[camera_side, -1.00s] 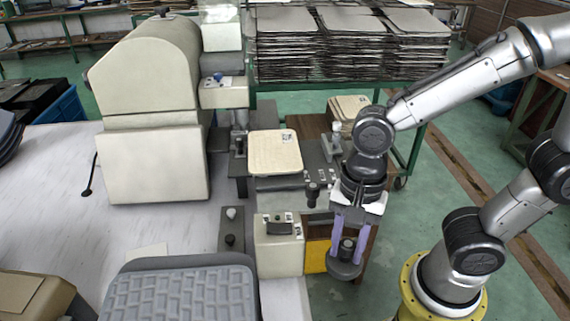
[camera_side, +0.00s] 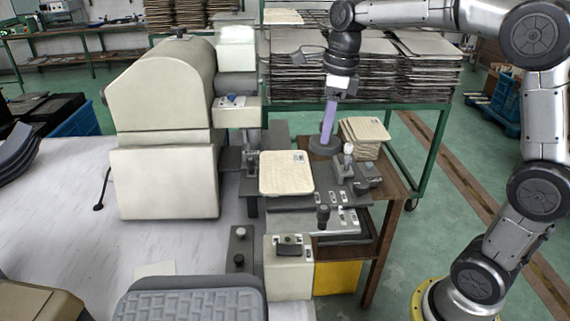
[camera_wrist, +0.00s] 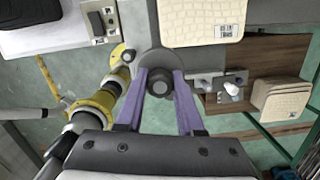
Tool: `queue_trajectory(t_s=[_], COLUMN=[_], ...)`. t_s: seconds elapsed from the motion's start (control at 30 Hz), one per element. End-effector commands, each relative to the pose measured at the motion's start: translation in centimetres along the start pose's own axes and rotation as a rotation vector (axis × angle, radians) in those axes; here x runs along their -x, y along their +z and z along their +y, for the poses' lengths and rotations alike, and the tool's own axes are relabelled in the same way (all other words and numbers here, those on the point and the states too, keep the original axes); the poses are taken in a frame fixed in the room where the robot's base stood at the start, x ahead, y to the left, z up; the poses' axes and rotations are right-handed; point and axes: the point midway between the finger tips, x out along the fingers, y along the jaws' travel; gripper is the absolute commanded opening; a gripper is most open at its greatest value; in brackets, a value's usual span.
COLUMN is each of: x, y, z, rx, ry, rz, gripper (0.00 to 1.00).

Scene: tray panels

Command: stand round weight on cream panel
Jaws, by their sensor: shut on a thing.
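The round weight (camera_side: 324,147) is a dark grey disc with a knob on top. My gripper (camera_side: 327,134) is shut on its knob, with purple fingers pointing down. In the side view the weight shows behind the cream panel and left of a panel stack; its height is hard to tell. The cream panel (camera_side: 286,174) is a textured, rounded sheet with a small label, lying flat on the grey fixture. The weight's underside is hidden.
A stack of similar cream panels (camera_side: 364,128) stands on a brown table (camera_side: 390,180). A small clamp (camera_side: 347,160) stands right of the cream panel. A large beige machine (camera_side: 165,120) is at left. A green rack (camera_side: 430,135) with grey sheets stands behind.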

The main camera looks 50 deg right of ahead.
Motion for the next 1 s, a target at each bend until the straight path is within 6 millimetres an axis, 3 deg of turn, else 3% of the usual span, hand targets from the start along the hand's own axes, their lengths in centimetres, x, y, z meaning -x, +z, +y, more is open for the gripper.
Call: queue_trajectory(t_s=[0.43,0.7,1.0], x=[-5.0,-8.9,-10.6], y=[6.2,8.1,8.8], z=[-5.9,-7.9,-8.7], rx=[0.001,0.001,0.002], ry=[-0.001,-0.004,-0.002], rz=[-0.002,-0.004,-0.003], gripper=[0.00,0.00,0.00])
